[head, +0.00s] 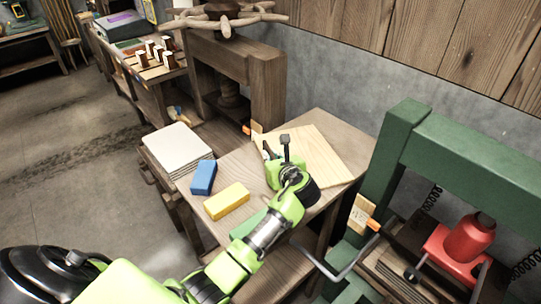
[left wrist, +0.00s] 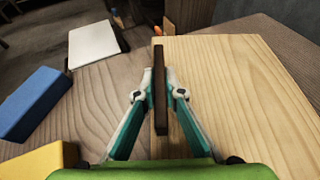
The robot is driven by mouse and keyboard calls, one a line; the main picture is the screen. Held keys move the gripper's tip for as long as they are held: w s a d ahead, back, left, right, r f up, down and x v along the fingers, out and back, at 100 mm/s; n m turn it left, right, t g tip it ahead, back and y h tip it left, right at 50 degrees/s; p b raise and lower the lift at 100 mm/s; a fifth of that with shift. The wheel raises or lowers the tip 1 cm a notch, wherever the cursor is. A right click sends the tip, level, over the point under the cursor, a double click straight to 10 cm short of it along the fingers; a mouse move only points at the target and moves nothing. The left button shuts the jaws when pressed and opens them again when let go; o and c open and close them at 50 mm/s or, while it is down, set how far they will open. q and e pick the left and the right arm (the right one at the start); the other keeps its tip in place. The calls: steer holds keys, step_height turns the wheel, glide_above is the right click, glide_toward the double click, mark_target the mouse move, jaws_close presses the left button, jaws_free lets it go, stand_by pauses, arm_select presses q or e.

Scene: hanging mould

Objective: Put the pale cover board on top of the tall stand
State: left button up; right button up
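A pale wooden board (head: 318,158), which looks like the cover board, lies flat on the wooden table; it fills the right of the left wrist view (left wrist: 235,95). My left gripper (head: 275,150) is over the board's left edge. In the left wrist view its fingers (left wrist: 159,78) close from both sides on a thin dark wooden strip (left wrist: 160,120). Whether the strip is fixed to the board is unclear. I cannot tell for certain which thing is the tall stand. My right gripper is out of view.
A blue block (head: 203,177) and a yellow block (head: 226,201) lie on the table, with a green block (head: 248,224) beside my arm. A white slab (head: 177,148) tops a stack to the left. A green press frame (head: 405,150) with a red jack (head: 468,240) stands right. The back wall is close.

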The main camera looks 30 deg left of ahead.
arm_select(q)
steer(key=o, duration=0.3)
steer(key=shift+o, duration=0.2)
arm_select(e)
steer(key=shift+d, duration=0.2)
arm_select(q)
steer(key=shift+d, duration=0.1)
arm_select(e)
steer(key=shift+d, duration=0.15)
arm_select(q)
steer(key=shift+s+d+r, duration=0.1)
steer(key=shift+s+d, duration=0.1)
steer(key=b+v, duration=0.1)
steer(key=v, duration=1)
steer(key=shift+r, duration=0.1)
steer(key=shift+s+r, duration=0.1)
steer(key=shift+r, duration=0.05)
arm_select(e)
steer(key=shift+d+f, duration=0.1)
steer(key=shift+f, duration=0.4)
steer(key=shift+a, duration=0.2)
arm_select(q)
steer(key=shift+d, duration=0.1)
